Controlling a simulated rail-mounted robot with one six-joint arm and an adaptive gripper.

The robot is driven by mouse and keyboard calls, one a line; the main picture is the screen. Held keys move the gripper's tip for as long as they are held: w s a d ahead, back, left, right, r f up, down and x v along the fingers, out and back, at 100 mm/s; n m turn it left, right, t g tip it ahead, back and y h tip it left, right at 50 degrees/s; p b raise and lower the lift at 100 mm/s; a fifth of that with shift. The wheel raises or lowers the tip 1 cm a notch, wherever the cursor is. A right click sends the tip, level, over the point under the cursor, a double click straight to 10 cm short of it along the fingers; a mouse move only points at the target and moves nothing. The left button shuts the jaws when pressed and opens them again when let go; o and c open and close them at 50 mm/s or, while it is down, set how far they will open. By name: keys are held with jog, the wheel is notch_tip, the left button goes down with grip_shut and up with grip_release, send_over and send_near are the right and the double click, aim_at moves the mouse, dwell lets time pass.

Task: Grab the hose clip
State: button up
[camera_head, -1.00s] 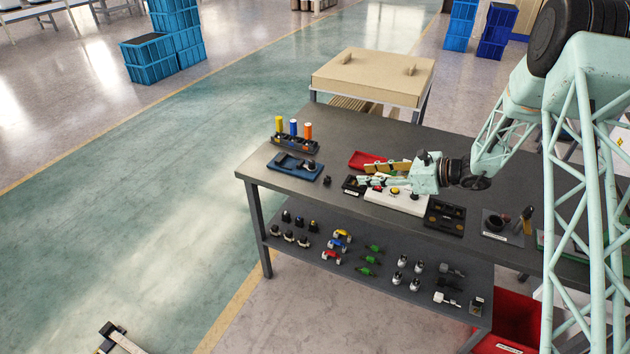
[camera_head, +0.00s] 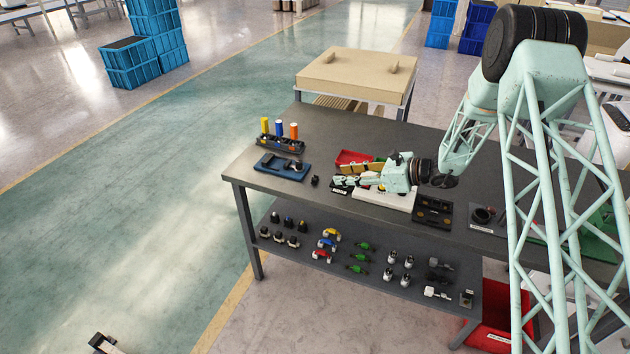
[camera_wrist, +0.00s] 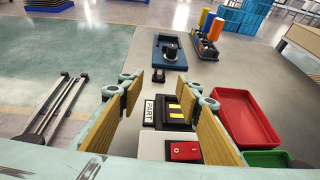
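My gripper (camera_head: 343,175) is over the workbench, pointing left in the head view. In the wrist view its tan-padded fingers (camera_wrist: 170,82) stand apart with nothing held between them. A small dark upright part (camera_head: 315,181) stands on the bench just beyond the fingertips, between them and a blue tray (camera_head: 268,168). It also shows in the wrist view (camera_wrist: 165,77), roughly in line with the finger gap. It may be the hose clip, but it is too small to tell. The blue tray (camera_wrist: 161,58) holds a dark round piece.
A white box (camera_head: 372,199) with a red switch (camera_wrist: 184,151) and a black "PART" holder (camera_wrist: 178,111) lie below my gripper. A red bin (camera_wrist: 246,118) is close on the right in the wrist view. A rack (camera_head: 280,144) of coloured cylinders stands farther back.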

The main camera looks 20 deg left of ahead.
send_near(315, 176)
jog(key=shift+x, duration=1.55)
jog(key=shift+s+a+r, duration=0.1)
jog(key=shift+a+r, duration=0.05)
jog(key=shift+f+b+x, duration=0.1)
jog(key=shift+b+x, duration=0.15)
jog(key=shift+x, duration=1)
jog(key=shift+f+b+x, duration=0.15)
jog(key=shift+b+x, duration=0.1)
jog(key=shift+x, duration=1.05)
jog(key=shift+c, duration=0.5)
jog(key=c, duration=0.6)
